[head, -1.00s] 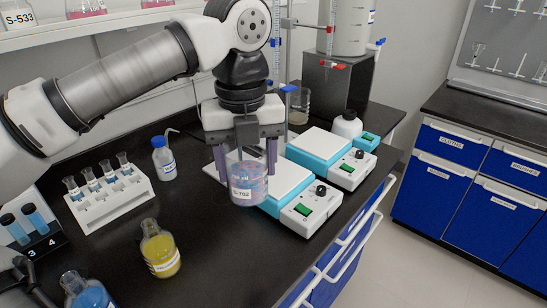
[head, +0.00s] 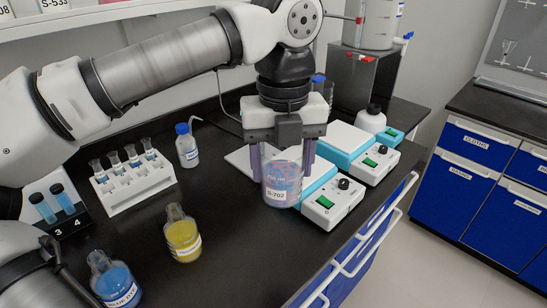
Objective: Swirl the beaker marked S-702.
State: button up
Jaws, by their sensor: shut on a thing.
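The beaker is roughly upright and appears held above the bench, in front of the nearer hotplate (head: 326,207). Its base overlaps the hotplate's edge in the picture; I cannot tell the exact gap.
A second hotplate (head: 378,159) stands behind right. To the left are a yellow flask (head: 183,238), a blue flask (head: 116,283), a white tube rack (head: 136,190) and a blue-capped bottle (head: 187,150). The bench's front edge with white handles lies close on the right.

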jog(key=d, duration=0.1)
jog(key=w+d, duration=0.1)
jog(key=shift+w+d+r, duration=0.1)
jog(key=shift+w+d, duration=0.1)
jog(key=shift+d, duration=0.2)
jog(key=w+a+p, duration=0.2)
jog(key=w+a, duration=0.2)
jog(key=w, duration=0.1)
jog(key=s, duration=0.1)
jog(key=s+a, duration=0.1)
jog(key=s, duration=0.2)
jog(key=shift+s+a+b, duration=0.25)
jog(key=shift+s+b, duration=0.15)
jog(key=s+d, duration=0.1)
jog(key=d, duration=0.2)
jog(key=shift+s, duration=0.35)
jog(key=w, duration=0.1)
jog(key=w+d+p, duration=0.1)
jog(key=w, duration=0.1)
jog(key=w+p, duration=0.1)
jog(key=w, duration=0.1)
jog(key=shift+w+d, duration=0.15)
jog(key=shift+d, duration=0.25)
